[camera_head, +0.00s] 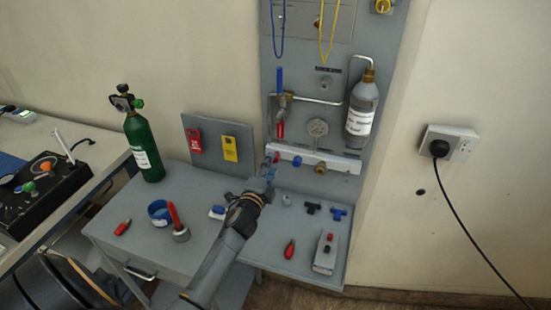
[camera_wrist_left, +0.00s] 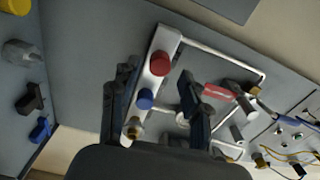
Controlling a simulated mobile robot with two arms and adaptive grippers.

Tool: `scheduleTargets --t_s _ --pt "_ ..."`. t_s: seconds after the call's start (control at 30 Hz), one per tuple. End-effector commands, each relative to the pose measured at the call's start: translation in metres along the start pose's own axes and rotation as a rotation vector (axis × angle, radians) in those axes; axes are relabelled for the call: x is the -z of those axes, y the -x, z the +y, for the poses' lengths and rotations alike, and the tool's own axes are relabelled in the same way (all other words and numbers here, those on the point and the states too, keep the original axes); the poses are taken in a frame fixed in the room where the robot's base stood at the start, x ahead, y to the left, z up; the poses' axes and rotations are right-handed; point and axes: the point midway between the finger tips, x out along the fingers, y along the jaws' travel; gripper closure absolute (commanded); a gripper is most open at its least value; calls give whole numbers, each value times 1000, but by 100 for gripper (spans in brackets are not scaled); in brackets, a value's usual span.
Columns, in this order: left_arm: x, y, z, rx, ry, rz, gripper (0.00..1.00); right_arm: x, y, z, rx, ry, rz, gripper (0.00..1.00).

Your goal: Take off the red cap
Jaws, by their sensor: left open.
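The red cap (camera_head: 276,157) is on the left end of a white manifold bar (camera_head: 335,162) on the grey wall panel, partly hidden by my gripper. It also shows in the left wrist view (camera_wrist_left: 160,64), ahead of and between the two fingertips. My left gripper (camera_head: 268,169) is open and close to the cap, with no finger visibly closed on it. I cannot tell whether it touches the cap. A blue cap (camera_wrist_left: 145,98) and a brass fitting (camera_wrist_left: 133,128) are on the same bar. My right gripper is in neither view.
Loose fittings, a red-handled tool (camera_head: 290,248) and a small box (camera_head: 325,255) lie on the shelf below. A green cylinder (camera_head: 143,146) stands on the cabinet at left.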

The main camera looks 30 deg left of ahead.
Motion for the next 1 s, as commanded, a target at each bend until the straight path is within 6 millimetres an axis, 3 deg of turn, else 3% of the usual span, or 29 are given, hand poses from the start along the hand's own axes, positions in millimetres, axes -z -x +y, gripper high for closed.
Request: scheduleTargets --t_s 0.3,0.5,0.77,0.9,1.0 --pt "0 0 0 1 -86 1 53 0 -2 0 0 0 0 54" --pt "0 0 0 1 -359 1 53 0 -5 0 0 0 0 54" --pt "0 0 0 0 -387 1 53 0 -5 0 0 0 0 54" --pt "0 0 0 1 -611 1 53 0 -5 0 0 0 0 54" --pt "0 0 0 0 -672 0 53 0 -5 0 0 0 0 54"
